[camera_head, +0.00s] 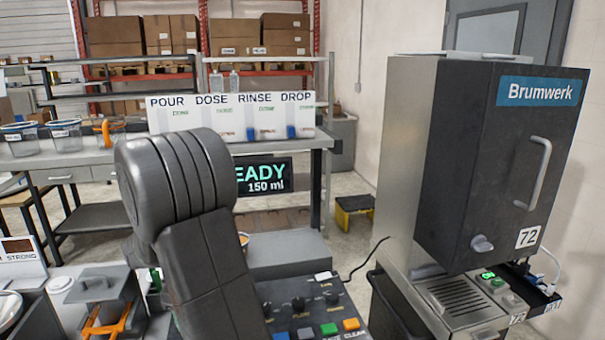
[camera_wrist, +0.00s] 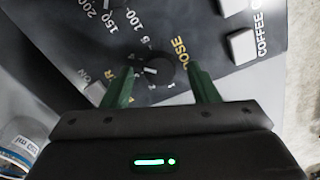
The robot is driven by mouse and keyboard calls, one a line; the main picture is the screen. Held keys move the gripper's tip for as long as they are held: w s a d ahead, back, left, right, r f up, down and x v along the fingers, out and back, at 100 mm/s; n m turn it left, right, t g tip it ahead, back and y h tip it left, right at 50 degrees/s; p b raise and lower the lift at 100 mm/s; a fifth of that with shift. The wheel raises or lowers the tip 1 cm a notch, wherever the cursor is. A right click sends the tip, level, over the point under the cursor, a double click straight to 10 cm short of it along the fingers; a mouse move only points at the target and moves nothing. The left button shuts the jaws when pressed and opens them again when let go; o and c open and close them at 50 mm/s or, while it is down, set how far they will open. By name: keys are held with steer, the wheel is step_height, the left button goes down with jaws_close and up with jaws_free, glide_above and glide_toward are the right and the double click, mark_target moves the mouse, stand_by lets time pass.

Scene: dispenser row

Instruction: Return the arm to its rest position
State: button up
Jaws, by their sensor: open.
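In the wrist view my gripper (camera_wrist: 162,76) is open, with its two green fingers apart. A black round dial (camera_wrist: 153,71) with white marks, near the word DOSE, shows between the fingers. I cannot tell whether the fingers touch it. The dial sits on a dark control panel (camera_wrist: 105,48). In the head view my dark arm rises in front of the bench and my gripper is hidden behind it. The panel (camera_head: 345,309) shows there right of the arm, with several knobs and coloured buttons.
A tall black and steel Brumwerk machine (camera_head: 480,160) stands close on the right. A display (camera_head: 263,185), partly covered by my arm, reads "EADY 150 ml". Orange-handled equipment (camera_head: 108,318) is at the lower left. Clear tubs (camera_head: 66,136) stand on the back bench.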

step_height(320, 180, up, 12)
steer(key=shift+r+b, duration=0.2)
steer(key=shift+b, duration=0.1)
stand_by(0.3)
